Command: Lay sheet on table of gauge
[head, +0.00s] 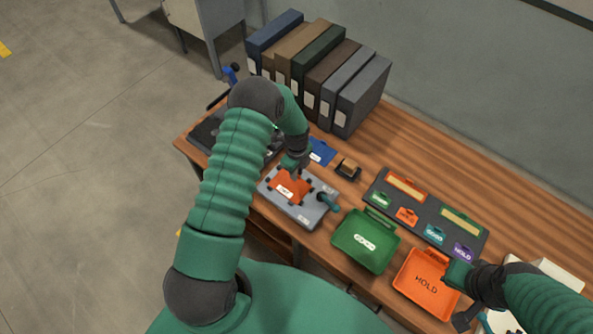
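An orange sheet (284,193) with a small white label lies on or just above the grey table of the gauge (309,213); I cannot tell whether it rests fully flat. The gauge has a teal handle at its right side. My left gripper (297,172) points down at the sheet's far edge, and its fingertips are too small to tell whether they grip it. My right gripper (452,276) is by the right rim of the orange HOLD tray (404,289), away from the gauge; its fingers are unclear.
A green tray (351,257) stands right of the gauge. A dark board (409,194) with coloured tags lies behind the trays. A blue sheet or card (322,152) and a small dark block (348,169) are behind the gauge. Several binders (318,70) stand at the back.

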